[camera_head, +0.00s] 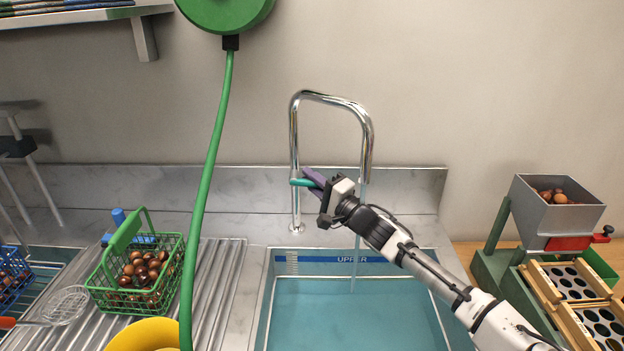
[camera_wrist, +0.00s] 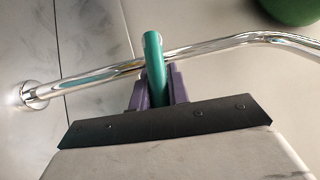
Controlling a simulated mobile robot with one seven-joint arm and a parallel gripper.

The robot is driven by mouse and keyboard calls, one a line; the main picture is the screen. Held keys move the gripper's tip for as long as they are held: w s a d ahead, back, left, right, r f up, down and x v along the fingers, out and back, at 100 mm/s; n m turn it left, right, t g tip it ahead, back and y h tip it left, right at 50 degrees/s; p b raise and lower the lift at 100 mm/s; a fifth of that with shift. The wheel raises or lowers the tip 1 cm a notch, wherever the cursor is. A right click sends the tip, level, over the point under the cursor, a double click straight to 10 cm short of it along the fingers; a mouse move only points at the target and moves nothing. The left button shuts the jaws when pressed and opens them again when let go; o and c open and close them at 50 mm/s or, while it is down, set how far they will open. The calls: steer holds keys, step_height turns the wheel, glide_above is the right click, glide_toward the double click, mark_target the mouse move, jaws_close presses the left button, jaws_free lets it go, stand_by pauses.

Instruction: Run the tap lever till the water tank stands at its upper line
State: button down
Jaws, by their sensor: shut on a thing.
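The chrome tap (camera_head: 330,97) stands behind the water tank (camera_head: 258,310), its spout bent down over it. A thin stream of water (camera_head: 361,215) falls from the spout into the tank. The water surface (camera_head: 340,315) lies a little below the blue band marked UPPER (camera_head: 352,259) on the tank's back wall. My gripper (camera_head: 311,180) is shut on the teal tap lever (camera_head: 298,182), its purple fingers on both sides of it. In the wrist view the lever (camera_wrist: 153,48) sticks out between the fingers (camera_wrist: 157,90), beside the chrome pipe (camera_wrist: 215,47).
Left of the tank are a ribbed drainer (camera_head: 222,280), a green basket (camera_head: 180,262) of chestnuts and a yellow bowl (camera_head: 145,335). A green hose (camera_head: 212,165) hangs in front of them. A hopper machine (camera_head: 555,215) and wooden trays (camera_head: 545,285) stand at the right.

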steer(key=shift+r+n+g+h+p, duration=0.3)
steer(key=shift+r+n+p, duration=0.2)
steer(key=shift+p, duration=0.3)
steer(key=shift+f, duration=0.2)
steer(key=c, duration=1.3)
jaws_free()
steer(key=shift+c, duration=0.2)
steer(key=shift+f, duration=0.1)
